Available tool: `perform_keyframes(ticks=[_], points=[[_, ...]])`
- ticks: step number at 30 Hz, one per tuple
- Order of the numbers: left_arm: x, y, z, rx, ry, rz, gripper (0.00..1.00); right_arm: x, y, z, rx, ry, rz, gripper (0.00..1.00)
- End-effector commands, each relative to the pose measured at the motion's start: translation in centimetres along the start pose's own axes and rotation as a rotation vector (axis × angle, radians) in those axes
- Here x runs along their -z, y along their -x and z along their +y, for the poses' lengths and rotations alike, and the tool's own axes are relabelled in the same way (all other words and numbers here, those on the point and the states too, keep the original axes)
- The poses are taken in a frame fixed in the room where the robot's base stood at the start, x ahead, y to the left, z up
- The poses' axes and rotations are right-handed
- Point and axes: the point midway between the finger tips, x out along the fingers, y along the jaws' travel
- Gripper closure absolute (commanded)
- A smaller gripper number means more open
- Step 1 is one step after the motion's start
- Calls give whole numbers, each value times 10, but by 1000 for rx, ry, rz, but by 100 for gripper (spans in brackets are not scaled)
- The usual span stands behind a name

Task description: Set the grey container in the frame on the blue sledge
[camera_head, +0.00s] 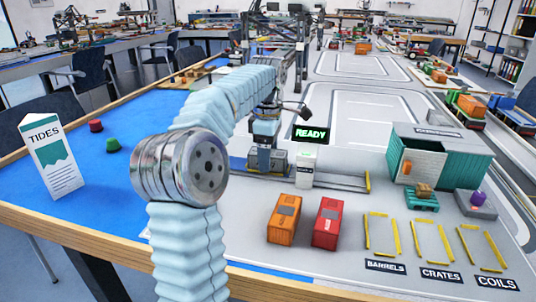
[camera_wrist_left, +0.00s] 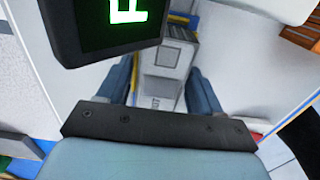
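The grey container (camera_head: 280,158) is near the middle of the head view, partly covered by my left gripper (camera_head: 265,158). In the left wrist view the grey container (camera_wrist_left: 163,70) lies between the two blue-grey fingers of my left gripper (camera_wrist_left: 160,88). I cannot tell whether the container touches the frame. My right gripper is not in view.
A black READY sign (camera_head: 311,134) on a white post (camera_head: 305,168) stands right beside the container. A rail (camera_head: 340,181) runs right to a yellow end stop. Orange (camera_head: 284,220) and red (camera_head: 328,223) containers stand in front. A green shed (camera_head: 440,155) is at right.

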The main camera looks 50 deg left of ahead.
Motion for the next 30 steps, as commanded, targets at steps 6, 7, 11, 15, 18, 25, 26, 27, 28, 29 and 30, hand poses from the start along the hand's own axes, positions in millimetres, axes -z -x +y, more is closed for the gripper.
perform_keyframes(ticks=[6,7,11,15,18,25,26,27,28,29,30], points=[[0,0,0,0,0,0,22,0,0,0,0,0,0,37],[0,0,0,0,0,0,22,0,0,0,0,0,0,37],[0,2,0,0,0,0,22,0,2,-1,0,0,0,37],[0,19,1,-3,0,0,22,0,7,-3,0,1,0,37],[-1,42,1,-4,0,-1,22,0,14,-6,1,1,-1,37],[-1,100,1,-3,0,0,22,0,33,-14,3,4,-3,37],[0,106,1,-4,1,0,22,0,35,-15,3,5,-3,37],[0,106,2,-2,1,1,22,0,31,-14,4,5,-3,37],[0,108,2,-2,1,1,22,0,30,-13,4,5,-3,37],[0,111,2,-2,1,1,22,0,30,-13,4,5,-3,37],[0,115,1,-1,0,1,22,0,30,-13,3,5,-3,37]])
